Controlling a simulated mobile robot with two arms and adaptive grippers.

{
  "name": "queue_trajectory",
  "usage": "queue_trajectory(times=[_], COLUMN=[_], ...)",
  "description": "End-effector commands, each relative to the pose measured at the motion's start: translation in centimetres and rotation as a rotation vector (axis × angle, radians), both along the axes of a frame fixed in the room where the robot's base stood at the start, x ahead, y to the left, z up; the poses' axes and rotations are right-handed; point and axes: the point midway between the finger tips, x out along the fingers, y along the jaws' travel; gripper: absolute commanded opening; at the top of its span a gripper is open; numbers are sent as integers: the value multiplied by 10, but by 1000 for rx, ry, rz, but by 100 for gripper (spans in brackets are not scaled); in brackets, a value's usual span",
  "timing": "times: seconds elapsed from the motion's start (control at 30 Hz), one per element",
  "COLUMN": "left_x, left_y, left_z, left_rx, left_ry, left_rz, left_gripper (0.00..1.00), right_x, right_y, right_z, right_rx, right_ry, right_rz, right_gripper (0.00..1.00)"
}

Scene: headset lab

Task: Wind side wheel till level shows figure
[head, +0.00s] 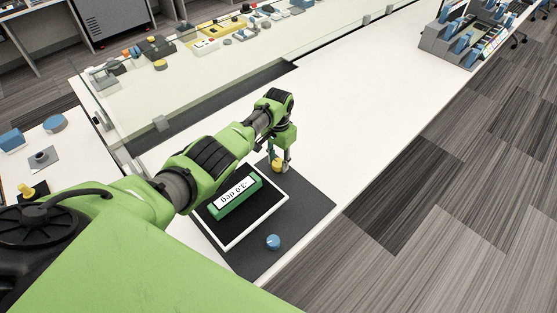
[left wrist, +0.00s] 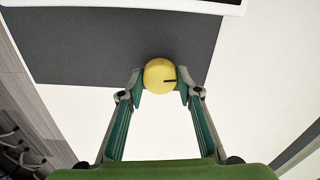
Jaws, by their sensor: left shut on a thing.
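The level is a green block (head: 226,209) with a white display (head: 236,191); its figure, in deg, looks upside down and is too small to read surely. It rests on a black plate with a white rim (head: 248,243). The yellow side wheel (head: 277,166) is beside the plate's far corner. My left gripper (head: 282,164) is shut on this wheel from above. In the left wrist view the yellow wheel (left wrist: 160,76) sits between the two fingertips, with a dark mark on its face. My right gripper is not in view.
A blue knob (head: 273,242) is on the dark mat (head: 308,200) near the plate's front corner. A glass panel (head: 180,90) stands behind, with several small items beyond it.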

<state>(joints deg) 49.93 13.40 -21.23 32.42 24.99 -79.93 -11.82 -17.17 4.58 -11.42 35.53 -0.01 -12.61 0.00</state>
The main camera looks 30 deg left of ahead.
Motion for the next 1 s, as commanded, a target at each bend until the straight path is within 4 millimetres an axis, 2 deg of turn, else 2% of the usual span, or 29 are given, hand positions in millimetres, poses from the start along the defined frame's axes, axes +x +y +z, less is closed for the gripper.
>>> queue_trajectory(times=[0.33, 0.37, 0.4, 0.77, 1.0], left_x=[0, 0, 0, 0, 1], left_y=[0, 0, 0, 0, 1], left_z=[0, 0, 0, 1, 19], left_rx=[0, 0, 0, 0, -1], left_ry=[1, 1, 1, 0, -3], left_rz=[1, 1, 1, 0, 0], left_gripper=[10, 40, 49, 49, 49], right_x=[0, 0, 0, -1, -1], right_y=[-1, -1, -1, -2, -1], right_z=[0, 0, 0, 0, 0], right_rx=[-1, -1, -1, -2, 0], right_ry=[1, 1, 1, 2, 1], right_rz=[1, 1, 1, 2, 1], right_gripper=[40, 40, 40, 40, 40])
